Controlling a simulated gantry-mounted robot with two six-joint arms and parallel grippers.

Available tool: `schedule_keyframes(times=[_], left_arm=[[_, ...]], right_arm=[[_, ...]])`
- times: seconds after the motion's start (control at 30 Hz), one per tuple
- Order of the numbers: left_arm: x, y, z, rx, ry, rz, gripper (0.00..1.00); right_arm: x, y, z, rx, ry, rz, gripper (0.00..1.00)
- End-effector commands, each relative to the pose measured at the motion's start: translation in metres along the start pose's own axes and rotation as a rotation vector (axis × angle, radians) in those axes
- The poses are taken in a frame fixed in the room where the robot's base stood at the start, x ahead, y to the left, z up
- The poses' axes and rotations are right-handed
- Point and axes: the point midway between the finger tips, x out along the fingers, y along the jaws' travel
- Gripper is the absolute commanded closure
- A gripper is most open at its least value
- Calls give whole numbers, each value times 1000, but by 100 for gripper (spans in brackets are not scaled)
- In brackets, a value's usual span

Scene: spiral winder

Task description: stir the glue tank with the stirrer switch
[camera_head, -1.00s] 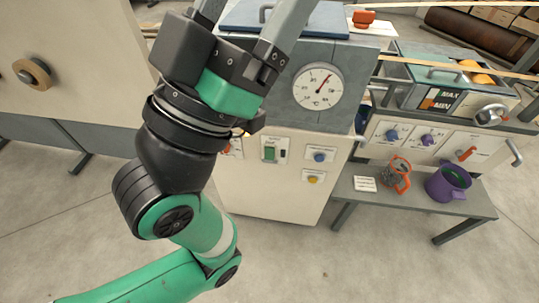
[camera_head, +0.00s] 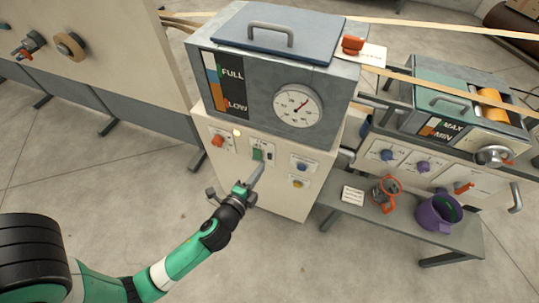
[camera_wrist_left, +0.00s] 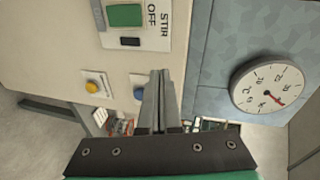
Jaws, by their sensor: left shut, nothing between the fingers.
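The grey glue tank (camera_head: 250,100) has a blue lid, a FULL/LOW gauge and a round °C dial. The stirrer switch (camera_head: 257,154) is green, on a white plate on the cream front panel below the tank. My right gripper is not in view.
A red knob (camera_head: 217,141) is left of the switch; blue (camera_head: 302,166) and yellow (camera_head: 298,183) buttons are to its right. A bench (camera_head: 405,226) at right holds an orange-handled jug (camera_head: 384,194) and a purple pot (camera_head: 438,213). Open floor lies in front.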

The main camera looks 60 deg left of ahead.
Motion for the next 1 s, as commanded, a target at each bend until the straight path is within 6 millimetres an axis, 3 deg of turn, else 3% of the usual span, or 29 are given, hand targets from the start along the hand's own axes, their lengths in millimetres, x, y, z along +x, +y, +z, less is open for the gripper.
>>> schedule_keyframes(times=[0.03,0.1,0.27,0.67,0.87,1.0], left_arm=[[-18,18,18,33,-30,65,100],[-36,40,36,56,-57,127,100],[-58,57,57,74,-92,190,100],[-53,58,57,69,-94,186,100],[-28,62,61,65,-98,183,100],[2,69,63,65,-96,182,100]], right_arm=[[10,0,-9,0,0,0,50],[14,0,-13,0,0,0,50],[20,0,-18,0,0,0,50],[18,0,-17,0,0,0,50],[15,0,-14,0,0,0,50],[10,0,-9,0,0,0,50]])
